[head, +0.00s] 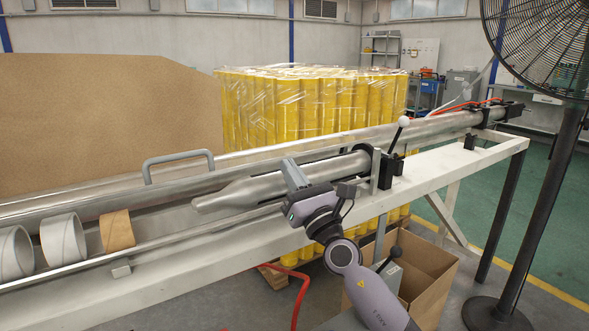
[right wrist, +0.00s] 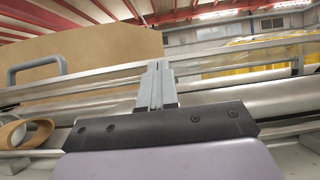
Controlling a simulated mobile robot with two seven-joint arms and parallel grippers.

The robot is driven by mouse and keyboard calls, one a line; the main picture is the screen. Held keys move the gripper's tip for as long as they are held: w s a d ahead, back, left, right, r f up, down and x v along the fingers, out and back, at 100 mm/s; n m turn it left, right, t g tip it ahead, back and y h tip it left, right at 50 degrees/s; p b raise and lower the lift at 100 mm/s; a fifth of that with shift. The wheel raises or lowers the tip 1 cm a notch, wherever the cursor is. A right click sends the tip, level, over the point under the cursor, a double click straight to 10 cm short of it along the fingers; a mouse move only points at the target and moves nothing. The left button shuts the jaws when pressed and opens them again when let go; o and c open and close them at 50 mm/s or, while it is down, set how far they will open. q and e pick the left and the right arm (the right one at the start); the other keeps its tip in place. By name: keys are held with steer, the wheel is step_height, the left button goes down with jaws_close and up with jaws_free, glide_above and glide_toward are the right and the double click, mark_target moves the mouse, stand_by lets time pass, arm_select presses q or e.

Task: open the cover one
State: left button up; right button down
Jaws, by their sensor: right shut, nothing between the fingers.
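The cover (head: 110,193) is a long silvery piece along the back of the machine bench, with a grey bar handle (head: 180,156) standing up from it. The cover looks lowered. The handle also shows at the left of the right wrist view (right wrist: 35,64). My right gripper (head: 295,174) is shut and empty, in front of the metal spindle with the tapered end (head: 235,194). It is to the right of the handle and apart from it. Its closed fingers point away from the camera in the right wrist view (right wrist: 158,66). My left gripper is out of view.
Grey rolls (head: 62,240) and a brown roll (head: 117,231) lie on the bench at left. A white-knobbed lever (head: 403,121) stands right of the spindle. Wrapped yellow tubes (head: 310,105) and a brown board (head: 100,120) are behind. A fan (head: 560,150) stands at right.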

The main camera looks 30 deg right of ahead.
mark_target(290, 153)
steer(key=r+p, duration=0.2)
steer(key=p, duration=0.1)
steer(key=r+p, duration=0.1)
steer(key=r, duration=0.1)
steer(key=shift+w, duration=0.25)
steer(key=w+r+p, duration=0.1)
steer(key=r, duration=0.1)
steer(key=w+r+p, duration=0.1)
steer(key=r, duration=0.1)
steer(key=w+r+p, duration=0.1)
steer(key=r, duration=0.1)
steer(key=shift+p, duration=0.4)
arm_select(q)
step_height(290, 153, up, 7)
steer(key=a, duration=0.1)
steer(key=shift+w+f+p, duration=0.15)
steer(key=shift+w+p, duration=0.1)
steer(key=shift+p, duration=0.15)
arm_select(e)
steer(key=x, duration=0.5)
steer(key=shift+w+a+r, duration=0.1)
steer(key=shift+r, duration=0.1)
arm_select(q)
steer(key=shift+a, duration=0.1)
